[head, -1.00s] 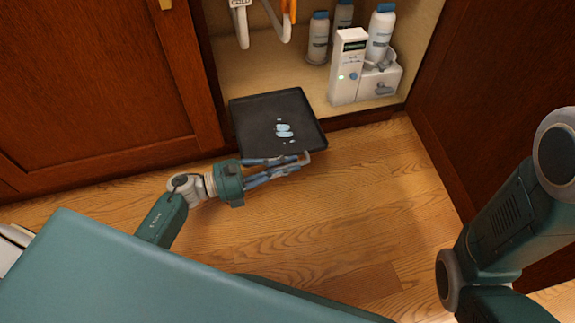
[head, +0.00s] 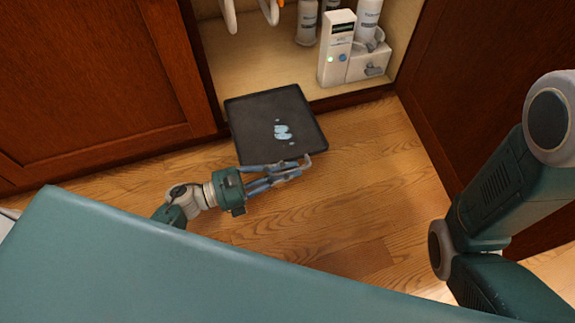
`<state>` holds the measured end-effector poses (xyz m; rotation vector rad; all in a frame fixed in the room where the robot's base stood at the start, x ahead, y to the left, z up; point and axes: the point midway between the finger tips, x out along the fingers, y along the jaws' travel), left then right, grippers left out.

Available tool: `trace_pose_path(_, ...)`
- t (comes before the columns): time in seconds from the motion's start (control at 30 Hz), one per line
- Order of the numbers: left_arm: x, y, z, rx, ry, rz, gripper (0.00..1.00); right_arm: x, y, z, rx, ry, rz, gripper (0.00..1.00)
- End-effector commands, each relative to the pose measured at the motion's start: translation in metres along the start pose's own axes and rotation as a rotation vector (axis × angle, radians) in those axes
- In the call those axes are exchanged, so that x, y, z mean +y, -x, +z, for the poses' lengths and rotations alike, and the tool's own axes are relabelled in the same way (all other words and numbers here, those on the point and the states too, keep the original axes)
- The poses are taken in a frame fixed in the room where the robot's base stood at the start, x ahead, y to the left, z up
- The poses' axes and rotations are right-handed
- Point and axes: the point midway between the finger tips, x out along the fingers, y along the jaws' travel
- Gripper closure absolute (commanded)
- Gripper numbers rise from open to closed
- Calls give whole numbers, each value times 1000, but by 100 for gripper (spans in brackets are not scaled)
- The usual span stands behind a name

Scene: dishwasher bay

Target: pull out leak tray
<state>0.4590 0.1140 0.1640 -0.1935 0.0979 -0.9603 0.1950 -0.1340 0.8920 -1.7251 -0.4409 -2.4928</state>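The leak tray (head: 262,107) is a flat black tray with a low rim. It sticks out of the cabinet opening over the wood floor, with its back end at the cabinet's front edge. A small pale blue puddle (head: 282,132) lies in it. A light handle (head: 307,161) shows at its front right corner. My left gripper (head: 299,168) reaches in from the left along the tray's front edge, its fingers closed together at the handle. The fingers partly hide the handle. My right gripper is out of view; only part of that arm shows at the right.
The open cabinet holds a white dispenser unit (head: 336,50), several bottles (head: 307,22) and white pipes at the top. A wooden door (head: 466,75) stands open on the right. The wood floor (head: 350,215) in front of the tray is clear.

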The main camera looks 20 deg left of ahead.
Motion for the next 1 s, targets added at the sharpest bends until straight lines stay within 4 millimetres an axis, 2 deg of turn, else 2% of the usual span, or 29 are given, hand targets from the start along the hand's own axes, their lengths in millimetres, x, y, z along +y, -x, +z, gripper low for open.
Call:
trace_pose_path(0.03, 0, 2, -6, 10, 7, 2, 80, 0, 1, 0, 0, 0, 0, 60)
trace_pose_path(0.1, 0, 2, -6, 9, 6, 3, 72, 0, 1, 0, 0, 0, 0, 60)
trace_pose_path(0.33, 1, 1, -3, 6, 2, 2, 72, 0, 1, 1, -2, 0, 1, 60)
trace_pose_path(0.47, 1, 8, -3, 6, 2, 3, 72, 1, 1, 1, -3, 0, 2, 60)
trace_pose_path(0.57, 0, 23, -4, 8, 3, 3, 72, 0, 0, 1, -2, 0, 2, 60)
trace_pose_path(0.9, 1, 94, -4, 10, 4, 4, 72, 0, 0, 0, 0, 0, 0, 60)
trace_pose_path(1.0, 0, 108, -4, 9, 4, 4, 72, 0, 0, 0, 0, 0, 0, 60)
